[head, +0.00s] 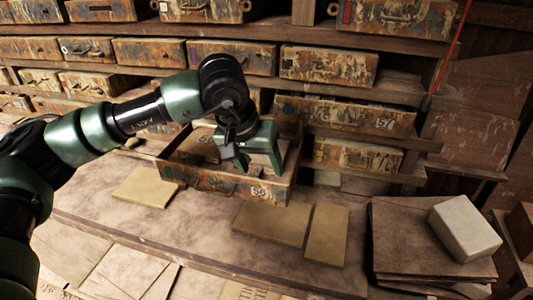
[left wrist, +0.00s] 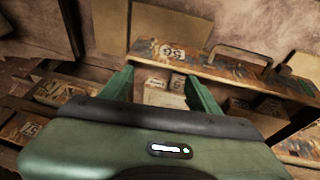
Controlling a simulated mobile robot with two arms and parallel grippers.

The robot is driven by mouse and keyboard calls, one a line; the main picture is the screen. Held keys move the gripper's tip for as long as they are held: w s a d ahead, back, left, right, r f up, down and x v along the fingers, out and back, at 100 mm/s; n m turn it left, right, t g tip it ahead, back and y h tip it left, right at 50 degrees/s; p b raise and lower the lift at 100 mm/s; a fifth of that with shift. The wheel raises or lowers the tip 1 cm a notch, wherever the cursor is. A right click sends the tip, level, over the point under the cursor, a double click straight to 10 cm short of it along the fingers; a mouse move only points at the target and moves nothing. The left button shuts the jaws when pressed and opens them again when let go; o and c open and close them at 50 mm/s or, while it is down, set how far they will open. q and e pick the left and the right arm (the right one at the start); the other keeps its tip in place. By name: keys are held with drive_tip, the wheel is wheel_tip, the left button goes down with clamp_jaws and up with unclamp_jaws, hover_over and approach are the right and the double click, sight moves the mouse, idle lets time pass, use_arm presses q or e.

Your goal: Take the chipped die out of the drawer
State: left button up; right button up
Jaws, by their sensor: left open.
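An open drawer (head: 215,182) with a 56 label on its front stands pulled out of the shelf. Its front, rim and handle also show in the left wrist view (left wrist: 222,72). Several small block-like dies lie inside; two with marked faces, a left one (left wrist: 157,84) and a right one (left wrist: 178,82), show between my fingers. I cannot tell which die is chipped. My left gripper (head: 262,165) is open and empty, pointing down over the drawer's right part. Its fingers also show in the left wrist view (left wrist: 160,78). My right gripper is not in view.
Shelves of closed worn drawers (head: 330,65) fill the back. Another drawer, labelled 57 (head: 345,115), sits right of the open one. Flat tan tiles (head: 272,222) lie on the bench (head: 190,225) in front. A pale block (head: 465,228) rests on stacked boards at the right.

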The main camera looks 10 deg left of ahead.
sight(252, 172)
use_arm(q)
drive_tip(key=shift+y, duration=0.7)
drive_tip(key=w+a+f+p, duration=0.2)
drive_tip(key=f, duration=0.1)
drive_tip(key=w+a+f+p, duration=0.1)
drive_tip(key=shift+w+a+f+p, duration=0.1)
drive_tip(key=shift+w+f+p, duration=0.2)
drive_tip(key=shift+w+f, duration=0.3)
drive_tip(key=shift+f, duration=0.3)
clamp_jaws()
drive_tip(key=shift+r+t, duration=0.1)
drive_tip(key=shift+t, duration=0.2)
drive_tip(key=shift+w, duration=0.1)
